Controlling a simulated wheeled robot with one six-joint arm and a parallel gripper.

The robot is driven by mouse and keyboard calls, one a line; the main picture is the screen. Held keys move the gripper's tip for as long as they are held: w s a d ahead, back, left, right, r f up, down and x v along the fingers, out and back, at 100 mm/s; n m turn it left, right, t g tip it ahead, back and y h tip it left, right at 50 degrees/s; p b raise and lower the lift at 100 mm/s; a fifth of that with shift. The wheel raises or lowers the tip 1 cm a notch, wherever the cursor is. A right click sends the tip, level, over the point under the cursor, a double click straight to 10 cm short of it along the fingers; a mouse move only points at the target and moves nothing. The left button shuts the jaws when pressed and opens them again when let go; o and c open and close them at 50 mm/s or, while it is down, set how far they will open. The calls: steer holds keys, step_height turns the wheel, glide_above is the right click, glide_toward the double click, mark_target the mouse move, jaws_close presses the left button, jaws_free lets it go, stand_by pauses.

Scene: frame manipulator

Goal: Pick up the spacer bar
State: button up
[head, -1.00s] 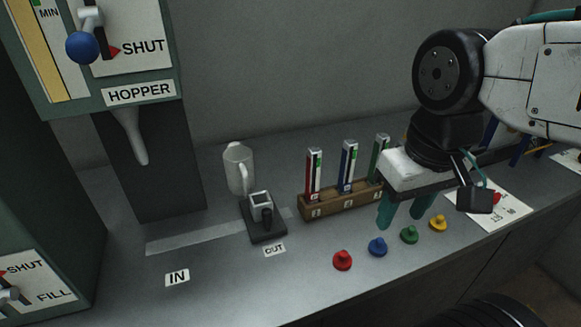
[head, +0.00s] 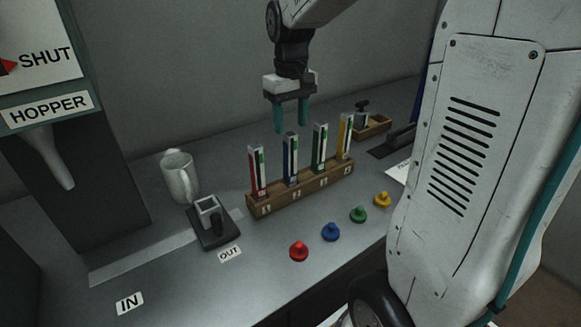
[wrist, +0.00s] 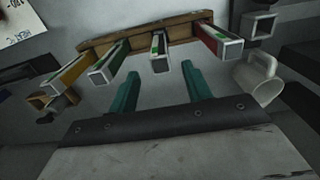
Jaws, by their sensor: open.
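I cannot pick out for certain a thing that is the spacer bar. A dark grey bar-like piece (head: 400,137) lies on a dark pad at the back right, partly behind my arm. My gripper (head: 291,118) is open and empty, its two teal fingers pointing down above and behind the wooden rack (head: 300,192). In the wrist view my gripper's fingers (wrist: 160,78) spread below the blue-marked tube (wrist: 160,62), with nothing between them. The rack also shows there (wrist: 145,33).
The rack holds upright tubes marked red (head: 257,172), blue (head: 290,160), green (head: 319,148) and yellow (head: 345,136). Coloured knobs such as the red one (head: 299,251) stand in front. A white mug (head: 180,178) and a square holder (head: 212,222) stand left. A wooden tray (head: 374,130) sits at the back.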

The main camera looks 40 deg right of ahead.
mark_target(290, 144)
step_height(290, 144, down, 7)
steer(key=shift+f, duration=0.1)
jaws_close()
stand_by(0.3)
